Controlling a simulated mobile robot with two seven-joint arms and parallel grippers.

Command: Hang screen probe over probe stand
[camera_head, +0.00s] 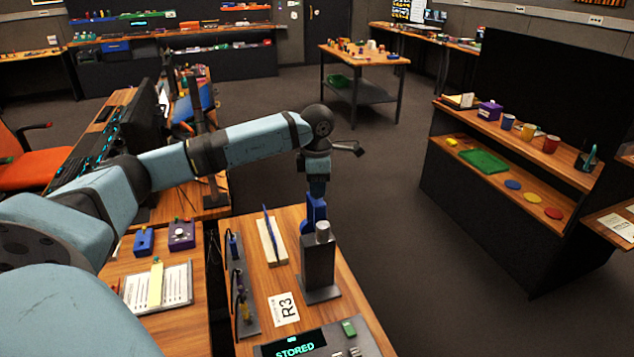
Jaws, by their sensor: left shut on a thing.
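My left gripper (316,194) reaches down over the right-hand desk, behind a dark block with a silver cylinder on top (320,262). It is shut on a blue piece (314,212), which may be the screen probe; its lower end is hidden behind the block. My right gripper is not in view.
A pale wooden holder with a blue upright plate (271,240) stands left of the block. An R3 card (284,309) and a panel reading STORED (296,345) lie in front. The left desk holds a notebook (158,288) and small blue and purple boxes.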

